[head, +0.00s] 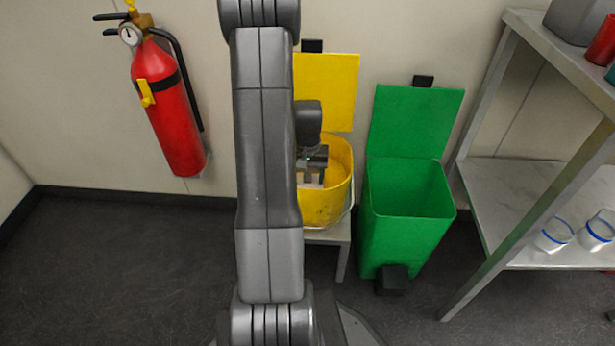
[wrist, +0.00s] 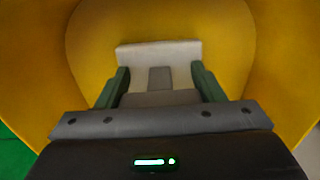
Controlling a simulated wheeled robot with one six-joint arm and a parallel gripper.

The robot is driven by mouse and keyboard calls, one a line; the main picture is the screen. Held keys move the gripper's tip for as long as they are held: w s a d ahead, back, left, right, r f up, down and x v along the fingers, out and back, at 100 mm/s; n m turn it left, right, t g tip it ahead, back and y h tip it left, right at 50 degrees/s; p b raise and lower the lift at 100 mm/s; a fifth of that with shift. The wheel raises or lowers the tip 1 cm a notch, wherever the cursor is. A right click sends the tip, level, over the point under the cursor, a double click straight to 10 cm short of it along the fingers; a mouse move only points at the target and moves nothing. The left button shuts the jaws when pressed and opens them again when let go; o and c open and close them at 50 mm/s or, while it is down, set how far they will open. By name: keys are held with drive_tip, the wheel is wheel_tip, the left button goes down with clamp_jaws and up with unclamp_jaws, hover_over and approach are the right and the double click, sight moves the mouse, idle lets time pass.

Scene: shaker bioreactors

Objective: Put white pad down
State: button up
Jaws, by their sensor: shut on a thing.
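The white pad (wrist: 158,52) shows in the wrist view beyond my fingers, a pale flat block inside the yellow bucket (wrist: 205,20). My gripper (wrist: 160,80) is shut on the pad, with a dark green finger at each side. In the head view my gripper (head: 313,172) is down inside the mouth of the yellow bucket (head: 330,212). A small pale part of the pad (head: 311,183) shows there under the gripper. My arm hides the bucket's left side. I cannot tell whether the pad touches the bucket's bottom.
The bucket stands on a low pale bench (head: 340,240), with a yellow panel (head: 335,90) behind it. A green bin (head: 408,220) with its lid up is just right. A metal shelf (head: 530,190) with clear cups is farther right. A red fire extinguisher (head: 168,105) hangs left.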

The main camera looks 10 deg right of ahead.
drive_tip(key=shift+f, duration=0.2)
drive_tip(key=o, duration=1)
drive_tip(key=shift+r, duration=0.1)
wheel_tip(320, 180, up, 12)
drive_tip(key=p, duration=0.4)
drive_tip(key=shift+r, duration=0.15)
drive_tip(key=shift+f+b, duration=1.2)
drive_tip(key=shift+f, duration=2.95)
